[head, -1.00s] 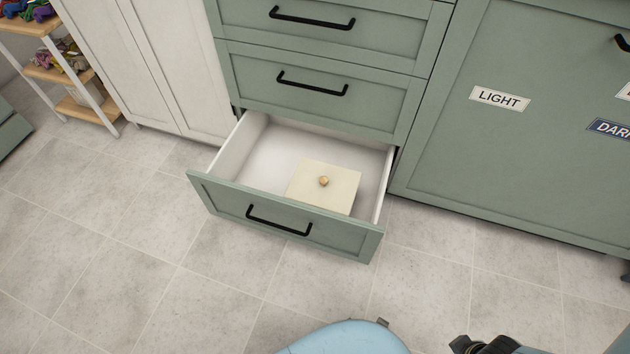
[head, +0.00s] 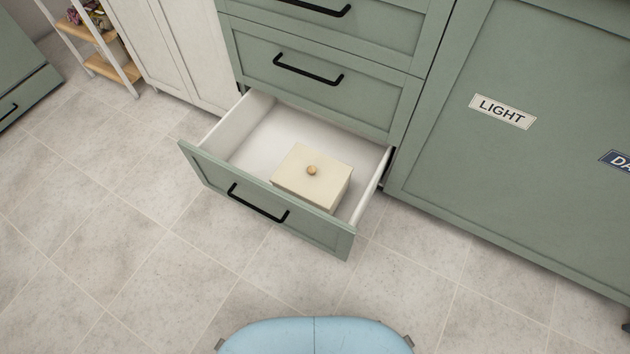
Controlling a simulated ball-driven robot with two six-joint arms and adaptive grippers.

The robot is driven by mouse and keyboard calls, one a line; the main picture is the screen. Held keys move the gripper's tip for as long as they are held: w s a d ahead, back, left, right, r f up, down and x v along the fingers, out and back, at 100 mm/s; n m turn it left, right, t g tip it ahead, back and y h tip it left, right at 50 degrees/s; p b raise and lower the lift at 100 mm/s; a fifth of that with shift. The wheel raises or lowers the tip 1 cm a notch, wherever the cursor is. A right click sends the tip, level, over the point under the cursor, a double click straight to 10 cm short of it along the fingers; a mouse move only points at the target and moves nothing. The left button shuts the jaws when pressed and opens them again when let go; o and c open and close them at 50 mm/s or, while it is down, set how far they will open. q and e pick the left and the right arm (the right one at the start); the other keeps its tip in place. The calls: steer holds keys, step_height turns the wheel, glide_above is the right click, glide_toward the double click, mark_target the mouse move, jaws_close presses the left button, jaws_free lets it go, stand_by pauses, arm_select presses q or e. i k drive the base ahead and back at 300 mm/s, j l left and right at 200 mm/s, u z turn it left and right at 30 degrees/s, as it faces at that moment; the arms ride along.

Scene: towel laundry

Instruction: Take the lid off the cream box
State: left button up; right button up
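The cream box (head: 330,197) sits inside the open bottom drawer, toward its right front corner. Its lid (head: 298,179) is on it, flat and cream, with a small round gold-brown knob (head: 312,170) at the middle. The box's lower front is hidden behind the drawer front. Neither of my grippers is in view.
The open drawer (head: 211,179) juts out over the tiled floor (head: 130,240), with a black handle on its green front. Shut green drawers (head: 320,55) stand above it. A green cabinet (head: 500,170) labelled LIGHT is at right, and a wooden shelf rack (head: 110,67) at far left.

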mark_target(318, 178)
steer(key=i+l, duration=0.15)
steer(key=l, duration=0.25)
steer(key=i+l+u, duration=0.1)
steer(key=l, duration=0.3)
steer(key=i+l, duration=0.15)
steer(key=l, duration=0.25)
steer(key=u, duration=1.65)
